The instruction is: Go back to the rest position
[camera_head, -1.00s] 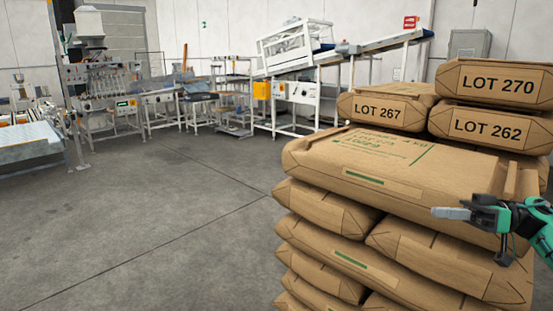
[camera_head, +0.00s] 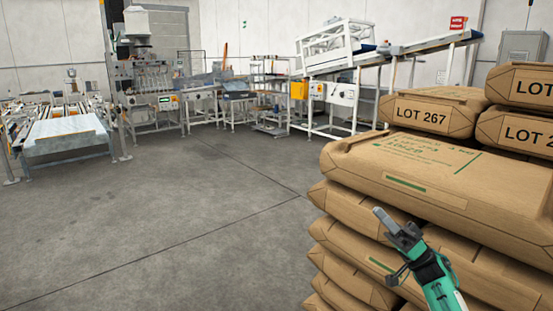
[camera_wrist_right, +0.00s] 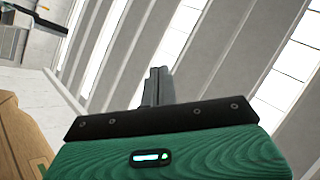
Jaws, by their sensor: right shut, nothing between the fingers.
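My right gripper (camera_head: 392,222) is in the lower right of the head view, in front of the stacked sacks, its fingers pointing up and to the left. The fingers are shut together with nothing held. In the right wrist view the shut fingers (camera_wrist_right: 157,88) point up toward the wall and ceiling panels, and no object is between them. My left gripper does not show in either view.
A tall stack of brown paper sacks (camera_head: 440,175) fills the right side, close behind my right gripper. A sack marked LOT 267 (camera_head: 432,112) lies on top. Bare floor (camera_head: 170,220) is open at left. Machines and an inclined conveyor (camera_head: 420,52) stand at the back.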

